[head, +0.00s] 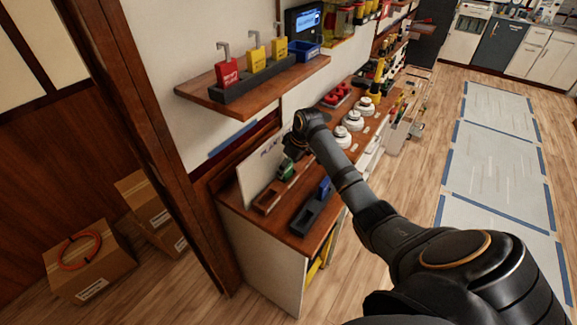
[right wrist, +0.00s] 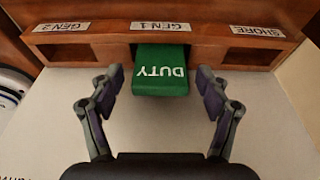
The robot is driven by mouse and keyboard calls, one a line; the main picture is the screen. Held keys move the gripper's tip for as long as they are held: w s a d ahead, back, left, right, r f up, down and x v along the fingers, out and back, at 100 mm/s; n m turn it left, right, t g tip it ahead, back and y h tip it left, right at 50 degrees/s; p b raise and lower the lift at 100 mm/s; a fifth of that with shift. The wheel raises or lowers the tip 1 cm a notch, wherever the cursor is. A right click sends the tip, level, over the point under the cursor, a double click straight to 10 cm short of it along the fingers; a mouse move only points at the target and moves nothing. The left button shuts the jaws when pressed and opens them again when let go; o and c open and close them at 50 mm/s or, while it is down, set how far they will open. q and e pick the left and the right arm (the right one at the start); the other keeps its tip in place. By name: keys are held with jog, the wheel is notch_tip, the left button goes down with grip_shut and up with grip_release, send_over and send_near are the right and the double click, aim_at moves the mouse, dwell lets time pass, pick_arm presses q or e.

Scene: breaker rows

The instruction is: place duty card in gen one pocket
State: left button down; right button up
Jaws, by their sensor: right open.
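The green duty card (right wrist: 160,76) has its far end in the middle pocket of the wooden rack (right wrist: 100,50), under the GEN 1 label (right wrist: 160,27). Its near part sticks out of the pocket, with the word DUTY upside down in the right wrist view. My right gripper (right wrist: 160,90) is open, one finger on each side of the card, with visible gaps. In the head view the right gripper (head: 294,148) is above the green card (head: 286,169) at the rack (head: 268,201). My left gripper is not in view.
Pockets marked GEN 2 (right wrist: 65,52) and SHORE (right wrist: 250,54) flank the middle one. A dark tray with a blue piece (head: 325,187) lies in front. A shelf (head: 215,103) with red and yellow padlock-like blocks overhangs behind. White round devices (head: 342,137) stand further along the bench.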

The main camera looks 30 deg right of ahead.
jog(key=b+v, duration=0.1)
jog(key=v, duration=1.1)
jog(key=shift+r, duration=0.15)
jog(key=shift+d, duration=0.1)
